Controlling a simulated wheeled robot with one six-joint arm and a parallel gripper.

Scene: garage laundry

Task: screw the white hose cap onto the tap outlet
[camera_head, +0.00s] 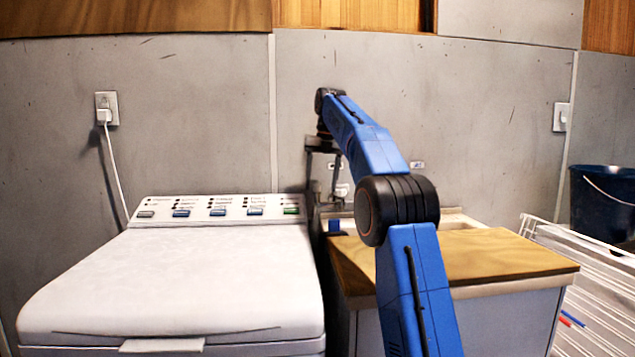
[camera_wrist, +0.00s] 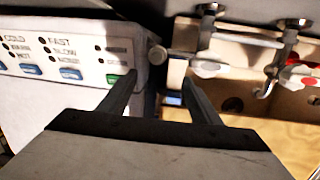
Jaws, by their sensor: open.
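My gripper (camera_wrist: 162,80) is open, with its two dark fingers apart and nothing clearly held between them. In the head view my gripper (camera_head: 322,175) hangs fingers down at the wall, behind the gap between washer and sink. In the wrist view a metal tap (camera_wrist: 207,12) comes from the wall just right of the fingers. A grey round end (camera_wrist: 157,55) lies just beyond the fingertips, in line with a short bar toward this tap. A white rounded piece (camera_wrist: 205,69) sits below the tap; I cannot tell whether it is the hose cap or a handle.
A second tap (camera_wrist: 294,22) with a curved spout and red part stands farther right over the sink basin (camera_wrist: 232,82). The washing machine (camera_head: 180,285) is left, with its control panel (camera_head: 215,208). A wooden board (camera_head: 490,262) covers the sink's front. A rack (camera_head: 590,270) stands right.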

